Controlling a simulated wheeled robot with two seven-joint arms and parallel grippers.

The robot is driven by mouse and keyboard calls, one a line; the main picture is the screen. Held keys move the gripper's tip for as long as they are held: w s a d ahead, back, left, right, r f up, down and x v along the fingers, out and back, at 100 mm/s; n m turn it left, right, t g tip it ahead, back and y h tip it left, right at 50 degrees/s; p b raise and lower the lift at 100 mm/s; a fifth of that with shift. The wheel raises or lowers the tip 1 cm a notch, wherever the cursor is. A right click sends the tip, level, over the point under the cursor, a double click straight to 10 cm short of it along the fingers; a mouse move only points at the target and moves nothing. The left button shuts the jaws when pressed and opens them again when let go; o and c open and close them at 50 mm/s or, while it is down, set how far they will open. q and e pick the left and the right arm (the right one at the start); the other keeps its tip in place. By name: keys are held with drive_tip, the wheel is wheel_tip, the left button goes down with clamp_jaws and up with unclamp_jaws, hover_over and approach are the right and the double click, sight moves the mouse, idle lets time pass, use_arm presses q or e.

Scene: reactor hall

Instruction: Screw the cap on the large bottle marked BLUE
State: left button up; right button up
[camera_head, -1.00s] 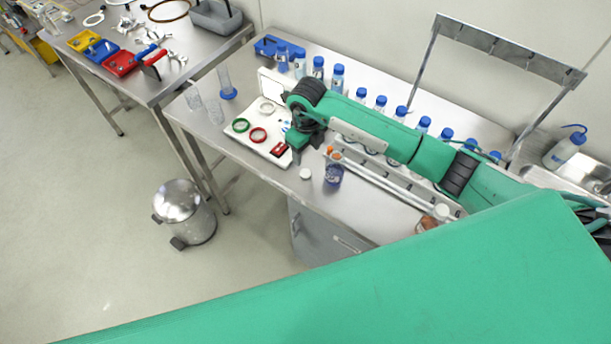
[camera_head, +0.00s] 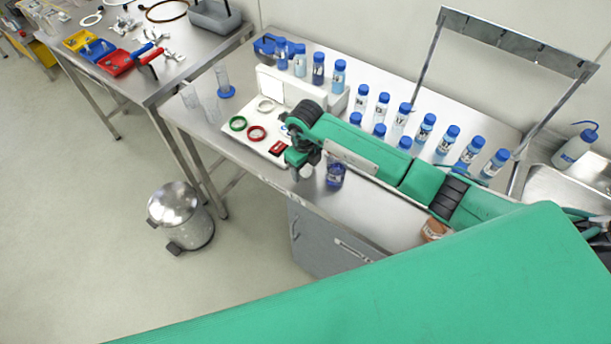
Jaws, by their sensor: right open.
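An uncapped bottle with dark blue contents (camera_head: 335,176) stands near the front edge of the steel bench; its label is too small to read, so I cannot confirm that it says BLUE. A small white cap (camera_head: 307,172) shows at the front edge of the bench, just left of the bottle, partly behind my gripper. My right gripper (camera_head: 301,166) is open, low over the bench at the cap and left of the bottle. Its fingers are small and partly hidden, and I cannot tell whether they touch the cap. My left gripper is out of view.
Several blue-capped bottles (camera_head: 426,127) stand behind my right arm. A white tray (camera_head: 268,116) with coloured rings lies to the left. A brown bottle (camera_head: 434,229) stands at the front right. A bin (camera_head: 181,215) stands on the floor. Free bench lies at the front left.

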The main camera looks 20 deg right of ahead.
drive_tip(key=shift+f, duration=0.5)
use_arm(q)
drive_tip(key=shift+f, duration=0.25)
use_arm(e)
drive_tip(key=shift+r, duration=0.1)
drive_tip(key=c, duration=1)
drive_tip(key=shift+r, duration=0.15)
drive_tip(key=shift+c, duration=0.2)
